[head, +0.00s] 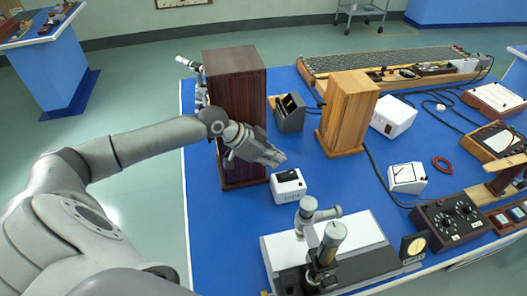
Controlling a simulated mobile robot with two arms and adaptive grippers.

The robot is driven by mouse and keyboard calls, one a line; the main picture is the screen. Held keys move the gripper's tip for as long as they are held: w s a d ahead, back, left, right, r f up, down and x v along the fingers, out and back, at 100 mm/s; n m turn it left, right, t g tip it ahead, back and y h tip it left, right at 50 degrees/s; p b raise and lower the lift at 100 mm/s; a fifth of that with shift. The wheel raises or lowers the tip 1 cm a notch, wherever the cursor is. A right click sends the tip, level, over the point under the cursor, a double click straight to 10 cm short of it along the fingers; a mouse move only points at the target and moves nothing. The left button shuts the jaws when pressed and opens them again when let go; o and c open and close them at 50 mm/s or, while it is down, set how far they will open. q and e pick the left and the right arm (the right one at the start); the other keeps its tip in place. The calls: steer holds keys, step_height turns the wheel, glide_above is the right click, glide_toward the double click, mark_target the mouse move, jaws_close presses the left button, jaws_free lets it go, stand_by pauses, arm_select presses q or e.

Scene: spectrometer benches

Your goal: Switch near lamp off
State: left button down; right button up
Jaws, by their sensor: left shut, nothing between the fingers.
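A small white box (288,191) with a black rocker switch on its top stands on the blue bench top, beside the foot of a tall dark wooden housing (235,92). Its front label is too small to read. My left gripper (281,160) is shut and empty, just above and behind the white box, in front of the dark housing. It appears apart from the switch. The switch's position cannot be told. No lamp glow shows, and I cannot tell which housing holds the near lamp. My right gripper is not in view.
A microscope-like instrument (322,258) stands at the front. A light wooden housing (347,112), a white box (393,117), a meter (407,178) and a dark knobbed box (450,222) stand to the right. Cables cross the blue bench (350,190).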

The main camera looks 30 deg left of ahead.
arm_select(q)
steer(key=shift+v, duration=2.55)
